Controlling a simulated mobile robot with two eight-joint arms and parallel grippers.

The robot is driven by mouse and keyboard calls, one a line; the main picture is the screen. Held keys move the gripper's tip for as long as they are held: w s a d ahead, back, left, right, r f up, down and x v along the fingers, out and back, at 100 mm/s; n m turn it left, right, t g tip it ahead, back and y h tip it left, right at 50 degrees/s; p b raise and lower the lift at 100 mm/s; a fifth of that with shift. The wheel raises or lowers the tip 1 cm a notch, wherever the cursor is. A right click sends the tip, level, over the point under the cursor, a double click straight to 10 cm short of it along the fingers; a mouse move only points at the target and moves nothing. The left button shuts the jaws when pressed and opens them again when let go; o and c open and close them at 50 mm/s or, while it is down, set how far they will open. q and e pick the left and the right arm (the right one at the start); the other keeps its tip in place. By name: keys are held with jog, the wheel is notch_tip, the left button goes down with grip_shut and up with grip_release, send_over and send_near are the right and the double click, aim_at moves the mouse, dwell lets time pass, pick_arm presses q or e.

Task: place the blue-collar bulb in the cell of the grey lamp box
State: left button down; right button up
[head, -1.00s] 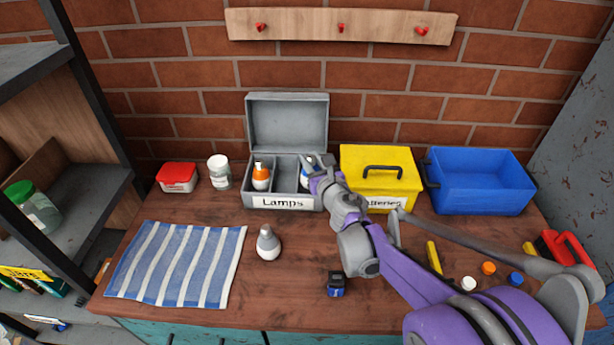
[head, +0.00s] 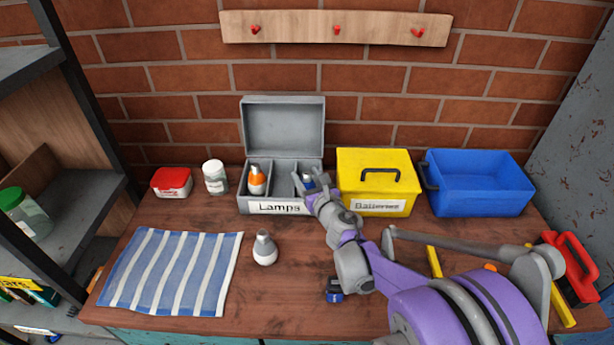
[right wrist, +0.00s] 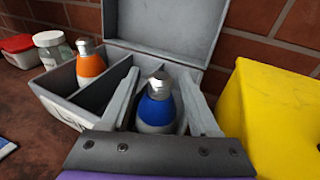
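The blue-collar bulb (right wrist: 157,108) stands upright in the right-hand cell of the grey lamp box (head: 274,208), metal tip up; its base is hidden. In the head view the bulb (head: 309,182) is partly covered by my right gripper (head: 310,176). In the right wrist view the fingers of my right gripper (right wrist: 160,95) are spread on both sides of the bulb, with narrow gaps beside it. The box lid is up. An orange-collar bulb (head: 257,181) stands in the left cell, and the middle cell is empty. My left gripper is not in view.
A yellow box (head: 378,180) stands close to the right of the lamp box, with a blue bin (head: 480,185) beyond. A jar (head: 215,178) and a red-lidded tub (head: 171,182) stand left. A grey-white bulb (head: 264,248) stands on the table near a striped cloth (head: 170,271).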

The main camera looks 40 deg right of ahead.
jog(key=shift+r, duration=0.15)
jog(key=shift+s+a+r, duration=0.1)
jog(key=shift+s, duration=0.15)
jog(key=p+v, duration=0.1)
jog(key=v, duration=1)
jog(key=shift+s+p, duration=0.3)
jog(key=shift+p, duration=0.1)
jog(key=shift+c, duration=0.2)
